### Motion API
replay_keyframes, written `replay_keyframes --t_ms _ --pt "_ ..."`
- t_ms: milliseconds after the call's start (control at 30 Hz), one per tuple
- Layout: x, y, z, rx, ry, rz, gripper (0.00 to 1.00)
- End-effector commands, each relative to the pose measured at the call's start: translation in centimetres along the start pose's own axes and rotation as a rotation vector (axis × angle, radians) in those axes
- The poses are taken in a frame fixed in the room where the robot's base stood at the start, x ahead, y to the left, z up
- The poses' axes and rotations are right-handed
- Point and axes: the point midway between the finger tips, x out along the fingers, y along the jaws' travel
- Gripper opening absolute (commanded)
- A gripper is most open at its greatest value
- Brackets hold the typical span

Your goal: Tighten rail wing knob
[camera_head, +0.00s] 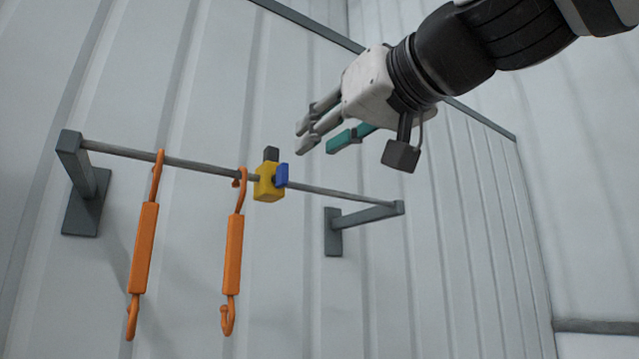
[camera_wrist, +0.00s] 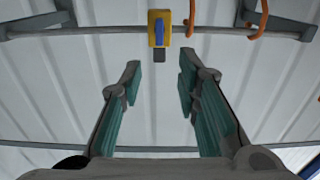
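A yellow block (camera_head: 268,186) sits on the grey rail (camera_head: 335,194), right of two orange hooks, with a dark grey piece standing up from its top. A blue wing knob (camera_head: 281,175) is on its near right face. In the wrist view the blue knob (camera_wrist: 159,38) lies lengthwise along the yellow block (camera_wrist: 152,32), ahead of my gripper and near the middle. My gripper (camera_head: 318,138) is to the right of and above the knob, apart from it. In the wrist view my gripper (camera_wrist: 158,82) is open and empty, with teal pads facing each other.
Two orange hooks (camera_head: 145,245) (camera_head: 233,250) hang from the rail left of the block. Dark brackets (camera_head: 88,190) (camera_head: 360,220) hold the rail's ends off the ribbed grey wall (camera_head: 440,280). The space between my gripper and the knob is clear.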

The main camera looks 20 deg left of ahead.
Motion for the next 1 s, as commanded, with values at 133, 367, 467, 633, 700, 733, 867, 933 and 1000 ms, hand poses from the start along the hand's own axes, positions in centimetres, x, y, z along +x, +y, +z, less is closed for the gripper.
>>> replay_keyframes --t_ms 133,367,467,633,700,733,867,933,1000 --pt "3.0 -0.1 0.0 0.001 -0.004 0.0 0.3" --pt "7.3 -0.1 0.0 0.001 -0.004 0.0 0.3" --pt "8.8 -0.1 0.0 0.0 -0.002 0.001 0.3" --pt "10.2 0.0 0.0 0.0 -0.002 0.001 0.3" --pt "10.6 0.0 0.0 0.0 -0.002 0.001 0.3" --pt "10.7 0.0 0.1 0.0 -0.002 0.001 0.3" --pt "10.8 0.1 0.1 -0.001 -0.002 0.001 0.3" --pt "10.8 0.1 0.1 0.0 -0.001 0.001 0.3" --pt "10.8 0.1 0.1 0.0 -0.001 0.001 0.3"
